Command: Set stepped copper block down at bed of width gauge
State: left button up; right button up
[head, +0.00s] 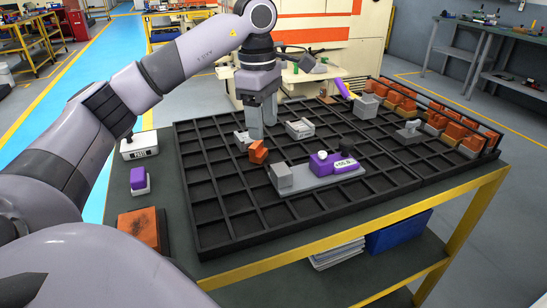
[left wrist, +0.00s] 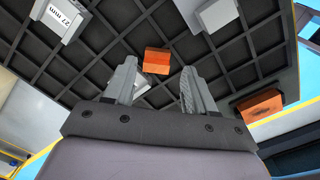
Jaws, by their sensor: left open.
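A small orange copper block (head: 258,152) sits on the black gridded tray, just left of the width gauge (head: 335,167). The gauge has a grey base, a purple body with a display and a grey block (head: 281,177) at its left end. My left gripper (head: 262,131) is open and empty, fingers pointing down, just behind and above the copper block. In the left wrist view the copper block (left wrist: 157,61) shows between and beyond the fingertips (left wrist: 158,69), apart from them. Its step is hard to make out. My right gripper is not in view.
Grey blocks (head: 300,128) stand on the tray (head: 215,200) near the gripper; one is marked 27 mm (left wrist: 64,16) in the wrist view. Several copper blocks (head: 400,101) fill the rack at right. Another copper block (head: 138,228), a purple item (head: 139,181) and a white display box (head: 139,145) stand at left.

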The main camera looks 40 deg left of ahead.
aim_at(259, 144)
pick_arm(q)
jog(key=shift+s+a+r, duration=0.1)
jog(key=shift+s+a, duration=0.05)
jog(key=shift+a, duration=0.3)
jog(key=shift+a+f+y, duration=0.1)
jog(key=shift+f+y, duration=0.2)
notch_tip(259, 144, down, 6)
jog(key=shift+a+f+b, duration=0.15)
jog(key=shift+f+b, duration=0.05)
jog(key=shift+b, duration=0.5)
jog(key=c, duration=0.9)
jog(key=shift+r, duration=0.1)
grip_shut()
jog(key=shift+r, duration=0.1)
